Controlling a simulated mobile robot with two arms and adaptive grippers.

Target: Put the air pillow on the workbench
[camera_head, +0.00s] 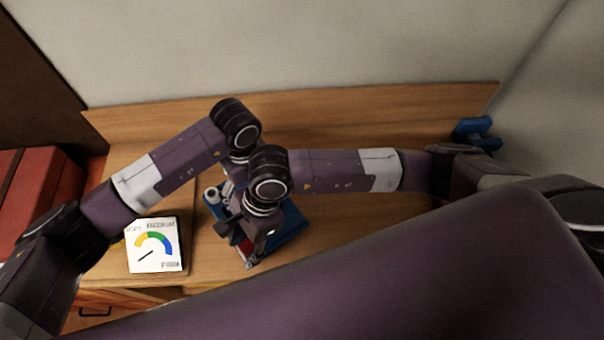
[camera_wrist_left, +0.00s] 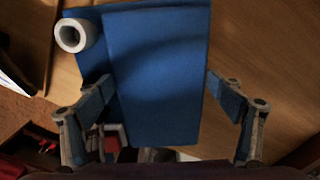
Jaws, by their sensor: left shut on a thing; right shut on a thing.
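A flat blue thing, apparently the air pillow (camera_head: 284,232), is over the wooden workbench (camera_head: 335,235), partly hidden by my arms. In the left wrist view the blue pillow (camera_wrist_left: 155,70) fills the space between the fingers of my left gripper (camera_wrist_left: 160,115), which is shut on it. My left gripper is mostly hidden behind my right wrist in the head view. My right gripper (camera_head: 250,250) points down at the pillow's near left side and appears shut on it. I cannot tell whether the pillow touches the bench top.
A white roll (camera_wrist_left: 75,35) lies beside the blue pillow. A white card with a coloured gauge (camera_head: 153,245) is at the bench's left. A blue tool (camera_head: 477,133) stands at the back right. Red cases (camera_head: 35,190) are at the far left.

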